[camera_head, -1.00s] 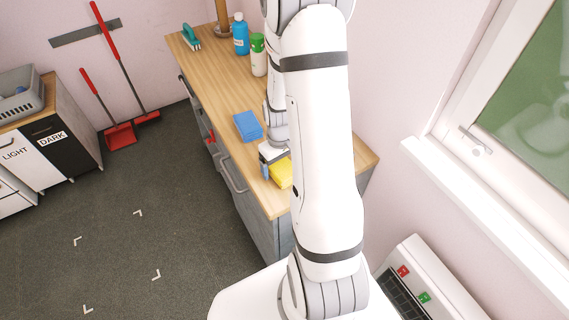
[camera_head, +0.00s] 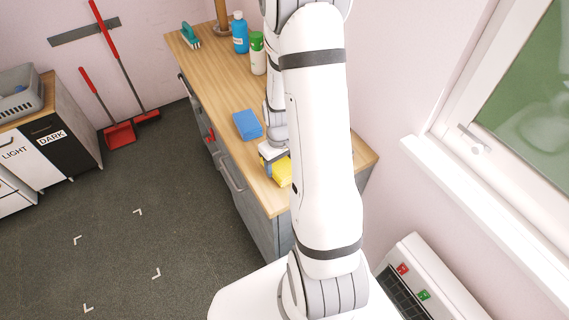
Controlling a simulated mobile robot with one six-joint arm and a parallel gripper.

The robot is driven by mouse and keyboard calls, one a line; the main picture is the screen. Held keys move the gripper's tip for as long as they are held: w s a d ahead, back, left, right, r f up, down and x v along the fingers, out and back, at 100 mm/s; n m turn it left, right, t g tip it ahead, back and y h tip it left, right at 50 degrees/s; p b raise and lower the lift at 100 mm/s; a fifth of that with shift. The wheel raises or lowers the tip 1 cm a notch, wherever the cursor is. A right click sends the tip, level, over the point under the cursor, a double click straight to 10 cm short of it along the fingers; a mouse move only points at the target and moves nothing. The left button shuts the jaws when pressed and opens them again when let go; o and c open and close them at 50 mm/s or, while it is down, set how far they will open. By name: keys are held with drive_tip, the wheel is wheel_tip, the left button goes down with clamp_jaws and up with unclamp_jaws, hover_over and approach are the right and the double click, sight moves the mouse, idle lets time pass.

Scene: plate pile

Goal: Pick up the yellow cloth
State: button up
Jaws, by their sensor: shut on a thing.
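The yellow cloth (camera_head: 282,173) is a folded block at the near end of the wooden counter (camera_head: 212,84). My arm hides its right part. My gripper (camera_head: 271,160) is at the left and back side of the cloth, shut on it. The fingertips are small and partly hidden, and I cannot tell whether the cloth is clear of the counter top. A folded blue cloth (camera_head: 247,124) lies on the counter just behind my gripper, apart from it.
The wall and window sill (camera_head: 480,200) are to the right.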

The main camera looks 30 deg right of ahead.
sight(280, 163)
wheel_tip(280, 163, up, 10)
drive_tip(key=shift+b, duration=0.7)
drive_tip(key=o, duration=0.5)
drive_tip(key=shift+c, duration=0.2)
drive_tip(key=c, duration=0.3)
drive_tip(key=shift+c, duration=0.4)
